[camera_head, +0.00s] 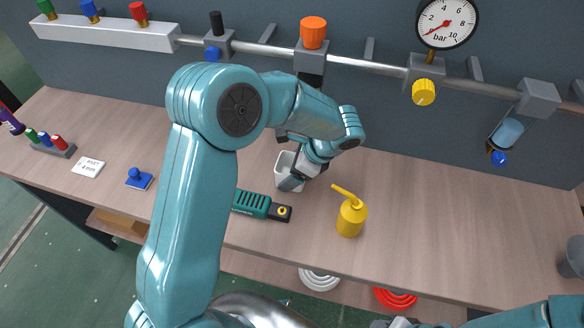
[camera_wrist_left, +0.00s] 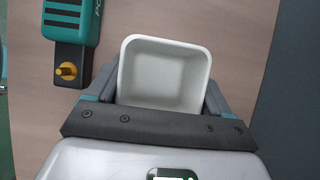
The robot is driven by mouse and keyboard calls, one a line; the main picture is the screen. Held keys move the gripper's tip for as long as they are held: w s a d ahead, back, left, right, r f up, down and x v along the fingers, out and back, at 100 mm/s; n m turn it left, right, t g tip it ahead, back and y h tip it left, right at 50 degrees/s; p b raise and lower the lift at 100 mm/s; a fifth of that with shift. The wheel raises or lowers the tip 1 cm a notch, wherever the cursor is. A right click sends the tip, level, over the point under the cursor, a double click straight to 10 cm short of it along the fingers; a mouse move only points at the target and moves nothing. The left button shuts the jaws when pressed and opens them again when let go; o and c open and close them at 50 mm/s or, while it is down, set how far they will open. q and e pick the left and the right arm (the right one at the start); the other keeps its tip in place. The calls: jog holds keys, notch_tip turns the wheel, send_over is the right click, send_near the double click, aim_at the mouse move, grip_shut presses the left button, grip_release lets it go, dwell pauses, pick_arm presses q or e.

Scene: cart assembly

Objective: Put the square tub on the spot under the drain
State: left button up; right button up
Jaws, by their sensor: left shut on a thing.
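The white square tub (camera_head: 285,171) is near the middle of the bench, partly hidden by my left gripper (camera_head: 303,168). In the left wrist view the empty, open-topped tub (camera_wrist_left: 165,72) sits between the two fingers of my left gripper (camera_wrist_left: 160,92), which is shut on it. I cannot tell whether its base touches the bench. A clear bowl (camera_head: 508,132) with a blue knob below, possibly the drain, hangs from the pipe at the right. No marked spot is distinct beneath it. Part of my right arm shows at bottom right; its gripper (camera_head: 405,323) is barely in frame.
A yellow oil can (camera_head: 350,217) stands right of the tub. A teal tool (camera_head: 262,205) lies in front; it shows left of the tub in the wrist view (camera_wrist_left: 71,30). A grey bucket (camera_head: 573,257) is at the far right. The bench's right half (camera_head: 450,220) is largely clear.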

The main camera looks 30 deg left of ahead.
pick_arm(q)
jog(key=shift+s+f, duration=0.1)
jog(key=shift+f, duration=0.1)
jog(key=o, duration=0.9)
